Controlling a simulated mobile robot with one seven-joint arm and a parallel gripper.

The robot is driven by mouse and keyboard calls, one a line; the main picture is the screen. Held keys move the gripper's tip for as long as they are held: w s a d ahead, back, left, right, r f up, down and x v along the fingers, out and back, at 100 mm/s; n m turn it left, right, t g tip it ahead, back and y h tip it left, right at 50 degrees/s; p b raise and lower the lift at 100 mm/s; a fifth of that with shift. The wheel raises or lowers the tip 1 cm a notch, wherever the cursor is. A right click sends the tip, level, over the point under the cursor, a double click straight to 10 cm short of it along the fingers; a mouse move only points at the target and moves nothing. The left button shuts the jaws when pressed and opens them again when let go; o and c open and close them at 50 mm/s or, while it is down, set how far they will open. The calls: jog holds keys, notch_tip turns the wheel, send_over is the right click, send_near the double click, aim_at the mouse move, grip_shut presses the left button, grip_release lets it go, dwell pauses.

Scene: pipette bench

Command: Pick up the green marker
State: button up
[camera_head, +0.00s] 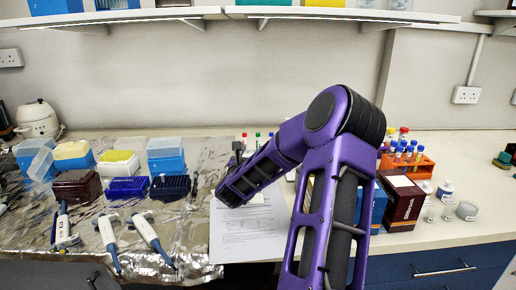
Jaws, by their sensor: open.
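A small green-topped upright item (257,136), perhaps the green marker, shows at the back of the bench beside red-topped ones. Its lower part is hard to make out behind my arm. My purple arm reaches in from the front and bends down to the left over the paper. A dark part past its end looks like my gripper (238,152), just left of the green-topped item. It is small and partly hidden by the forearm. It appears open, and I see nothing held in it. I cannot tell its exact distance from the green-topped item.
White printed sheets (240,240) lie under my forearm. Left, on foil, are tip boxes (166,158), racks (127,188) and pipettes (152,238). Right are an orange tube rack (410,162), a dark red box (403,203) and small bottles (444,190). A shelf (340,14) hangs above.

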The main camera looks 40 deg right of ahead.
aim_at(257, 138)
jog(key=x, duration=0.9)
jog(key=shift+f+x, duration=0.1)
jog(key=shift+x, duration=1.25)
jog(key=shift+f+x, duration=0.15)
jog(key=shift+x, duration=1.15)
jog(key=shift+s+d, duration=0.1)
grip_shut()
